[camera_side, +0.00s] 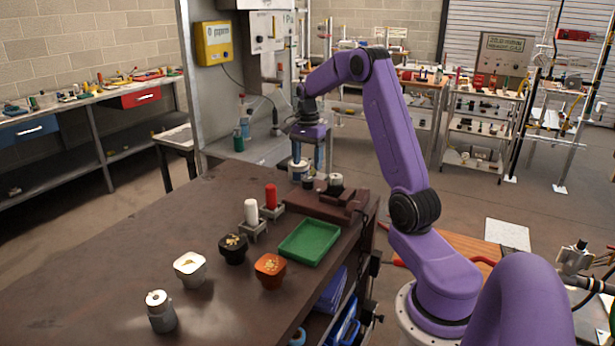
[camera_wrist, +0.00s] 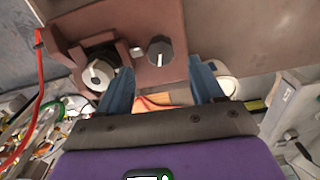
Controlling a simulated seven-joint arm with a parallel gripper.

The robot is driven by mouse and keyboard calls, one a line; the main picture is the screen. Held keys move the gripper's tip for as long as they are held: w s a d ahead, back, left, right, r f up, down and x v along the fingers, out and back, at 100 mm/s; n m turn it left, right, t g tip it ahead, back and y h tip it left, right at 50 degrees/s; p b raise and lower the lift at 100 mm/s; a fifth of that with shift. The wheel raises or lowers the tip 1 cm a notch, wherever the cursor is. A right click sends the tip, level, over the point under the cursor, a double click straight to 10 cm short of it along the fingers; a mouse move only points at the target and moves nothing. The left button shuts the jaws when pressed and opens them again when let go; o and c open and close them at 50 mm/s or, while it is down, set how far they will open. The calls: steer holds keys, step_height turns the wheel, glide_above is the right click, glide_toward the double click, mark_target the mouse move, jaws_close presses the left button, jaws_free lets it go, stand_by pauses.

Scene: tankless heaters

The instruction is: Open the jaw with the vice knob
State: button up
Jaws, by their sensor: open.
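The brown vice (camera_side: 330,202) sits near the far right corner of the dark workbench, and it also shows at the top of the wrist view (camera_wrist: 108,20). A round grey piece (camera_wrist: 99,75) stands at its jaw; I cannot tell how tightly it is held. The dark vice knob (camera_wrist: 160,51), with a pale mark on its face, is on the vice body beside the jaw. My gripper (camera_side: 308,168) points down over this end of the vice. Its two blue fingers are apart and empty. In the wrist view (camera_wrist: 158,67) the knob appears between and just beyond the fingertips; contact cannot be told.
A white round item (camera_wrist: 228,86) lies near the right finger. A red bottle (camera_side: 271,196) and white bottle (camera_side: 251,211) stand beside a green tray (camera_side: 310,242). Several small pots, including an orange one (camera_side: 270,270), stand nearer. The bench's left side is clear.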

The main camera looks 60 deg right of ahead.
mark_target(307, 179)
step_height(307, 179, down, 6)
steer(key=shift+r, duration=0.1)
stand_by(0.4)
steer(key=c, duration=1.1)
